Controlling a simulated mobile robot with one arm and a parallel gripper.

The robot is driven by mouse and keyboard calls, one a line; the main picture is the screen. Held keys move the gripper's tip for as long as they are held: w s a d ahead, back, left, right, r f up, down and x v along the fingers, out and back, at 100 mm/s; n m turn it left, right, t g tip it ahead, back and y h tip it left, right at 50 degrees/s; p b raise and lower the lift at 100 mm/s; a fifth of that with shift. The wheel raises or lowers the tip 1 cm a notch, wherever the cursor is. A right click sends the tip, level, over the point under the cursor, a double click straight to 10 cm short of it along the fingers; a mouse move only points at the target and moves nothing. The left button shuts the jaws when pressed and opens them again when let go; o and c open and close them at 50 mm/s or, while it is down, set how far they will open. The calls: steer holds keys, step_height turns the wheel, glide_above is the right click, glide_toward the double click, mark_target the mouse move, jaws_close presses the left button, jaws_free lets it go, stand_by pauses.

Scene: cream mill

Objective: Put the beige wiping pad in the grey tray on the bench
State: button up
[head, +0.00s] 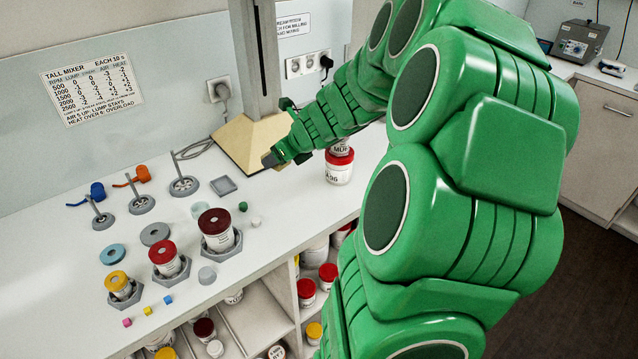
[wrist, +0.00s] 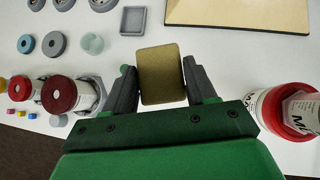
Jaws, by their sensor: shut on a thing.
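The beige wiping pad (wrist: 162,76) is between the two dark fingers of my gripper (wrist: 160,84) in the wrist view. The gripper is shut on its sides. In the head view my gripper (head: 272,160) is over the bench, in front of the beige base of the tall mixer; I cannot make out the pad there. The grey tray (head: 223,186) is a small shallow square on the bench, left of my gripper in the head view. It also shows in the wrist view (wrist: 133,20), beyond the pad and a little left. It looks empty.
Red-lidded jars (head: 339,168) stand right of my gripper. The mixer base (head: 236,143) lies behind it. Capped jars in hexagonal holders (head: 218,240), grey and blue rings (head: 154,234) and small stirrers (head: 184,186) are on the left. Bare bench lies between gripper and tray.

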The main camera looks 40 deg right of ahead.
steer(key=s+d+n+y, duration=0.1)
steer(key=s+d+n, duration=0.15)
steer(key=s, duration=1.55)
steer(key=shift+m+g, duration=0.3)
steer(key=shift+m, duration=0.15)
steer(key=w+d+f, duration=0.2)
steer(key=w+f, duration=0.1)
steer(key=w+d+f, duration=0.2)
steer(key=w+d, duration=0.1)
steer(key=w, duration=0.1)
steer(key=w+d+f, duration=0.2)
steer(key=w+f, duration=0.1)
steer(key=shift+w+d+f, duration=0.3)
steer(key=shift+f, duration=0.05)
steer(key=shift+w+d+f, duration=0.3)
steer(key=shift+w+f, duration=0.2)
steer(key=shift+f, duration=1.65)
steer(key=shift+f, duration=0.15)
steer(key=o, duration=1.1)
